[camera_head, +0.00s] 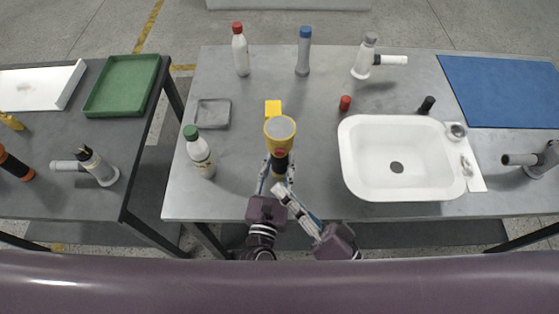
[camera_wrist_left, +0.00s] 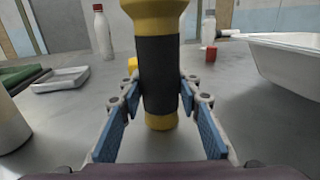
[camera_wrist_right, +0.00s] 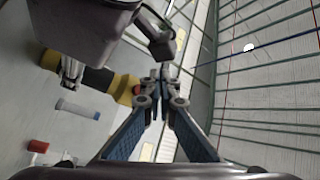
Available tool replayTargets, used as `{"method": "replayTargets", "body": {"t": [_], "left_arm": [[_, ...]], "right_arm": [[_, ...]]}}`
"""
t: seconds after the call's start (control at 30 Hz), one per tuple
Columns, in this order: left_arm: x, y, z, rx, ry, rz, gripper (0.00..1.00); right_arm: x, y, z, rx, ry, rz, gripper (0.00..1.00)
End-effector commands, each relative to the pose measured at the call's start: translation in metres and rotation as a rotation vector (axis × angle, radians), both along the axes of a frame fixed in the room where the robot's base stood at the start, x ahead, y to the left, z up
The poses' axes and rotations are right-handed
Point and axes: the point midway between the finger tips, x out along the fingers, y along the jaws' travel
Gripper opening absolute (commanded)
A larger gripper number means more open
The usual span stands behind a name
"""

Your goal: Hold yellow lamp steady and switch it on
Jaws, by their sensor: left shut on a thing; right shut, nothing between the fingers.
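The yellow lamp (camera_head: 281,127) stands upright near the table's front edge, with a wide yellow head and a dark grip. In the left wrist view its dark grip (camera_wrist_left: 159,75) is between the fingers of my left gripper (camera_wrist_left: 158,95), which is shut on it. A small red part (camera_head: 280,152) shows on the lamp's near side, below the head. My right gripper (camera_wrist_right: 160,80) is shut and empty. In the head view its tips (camera_head: 277,189) are close to the lamp's near side; I cannot tell whether they touch anything.
A white basin (camera_head: 355,180) is right of the lamp. A green-capped bottle (camera_head: 200,155) and a grey tray (camera_head: 212,113) are to the left. A yellow block (camera_head: 273,107) sits behind the lamp. A red-capped bottle (camera_head: 240,52) and a blue-capped bottle (camera_head: 304,52) stand farther back.

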Motion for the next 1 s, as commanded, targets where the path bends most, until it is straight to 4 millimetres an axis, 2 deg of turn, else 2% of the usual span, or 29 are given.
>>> {"method": "replayTargets", "body": {"t": [0.2,0.4,0.6,1.0], "left_arm": [[0.000,0.000,0.000,0.000,0.000,0.000,0.02],[0.000,0.000,0.000,0.000,0.000,0.000,0.02],[0.000,0.000,0.000,0.000,0.000,0.000,0.02],[0.000,0.000,0.000,0.000,0.000,0.000,0.02]], "right_arm": [[0.033,0.000,0.001,0.001,-0.002,-0.001,0.00],[0.052,0.000,0.000,0.002,0.002,-0.002,0.00],[0.059,0.000,0.000,0.002,0.002,-0.001,0.00],[0.059,0.000,0.000,0.002,0.002,-0.001,0.00]]}}
